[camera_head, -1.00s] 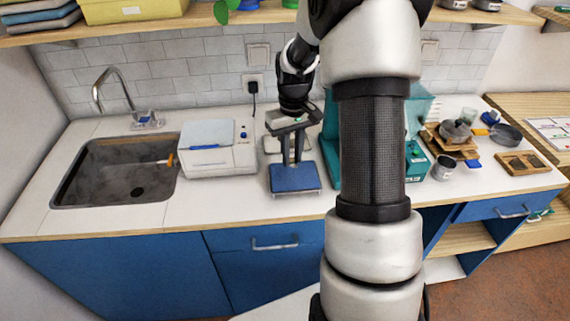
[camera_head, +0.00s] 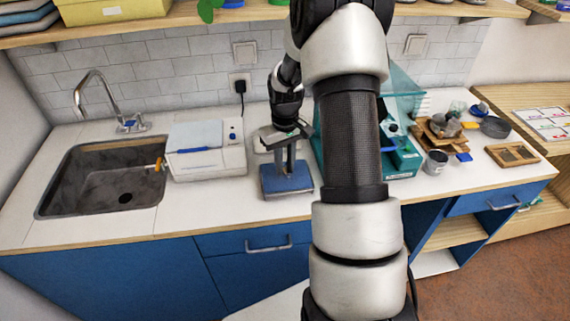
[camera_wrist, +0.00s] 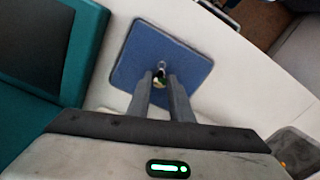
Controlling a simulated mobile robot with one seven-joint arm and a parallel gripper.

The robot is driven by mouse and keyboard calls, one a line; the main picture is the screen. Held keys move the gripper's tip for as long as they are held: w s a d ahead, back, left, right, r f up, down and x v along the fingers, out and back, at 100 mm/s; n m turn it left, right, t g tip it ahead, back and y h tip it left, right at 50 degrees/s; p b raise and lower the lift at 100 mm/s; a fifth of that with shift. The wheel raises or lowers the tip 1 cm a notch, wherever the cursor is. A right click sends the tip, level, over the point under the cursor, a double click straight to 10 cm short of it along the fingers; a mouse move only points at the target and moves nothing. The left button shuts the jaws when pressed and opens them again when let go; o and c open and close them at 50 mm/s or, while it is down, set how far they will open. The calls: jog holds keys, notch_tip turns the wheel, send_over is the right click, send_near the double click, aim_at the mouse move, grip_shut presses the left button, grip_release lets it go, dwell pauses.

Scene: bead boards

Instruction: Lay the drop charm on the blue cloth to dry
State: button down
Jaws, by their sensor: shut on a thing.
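The blue cloth (camera_head: 272,189) lies flat on the white counter, right of the white box-like machine. It fills the upper middle of the wrist view (camera_wrist: 135,60). My gripper (camera_head: 286,170) is above the cloth and pointing down. In the wrist view my gripper (camera_wrist: 161,84) is shut on the drop charm (camera_wrist: 160,74), a small piece with dark green and pale parts and a ring at its top. The charm is over the cloth; whether it touches the cloth I cannot tell. In the head view the charm is too small to make out.
A sink (camera_head: 60,190) with a tap is at the left. The white machine (camera_head: 205,150) stands left of the cloth. A teal machine (camera_head: 402,160) stands to the right, partly behind my arm. Pans, a grey cup (camera_head: 436,163) and a wooden tray (camera_head: 512,154) are farther right.

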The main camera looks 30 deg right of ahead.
jog(key=c, duration=1.6)
grip_release()
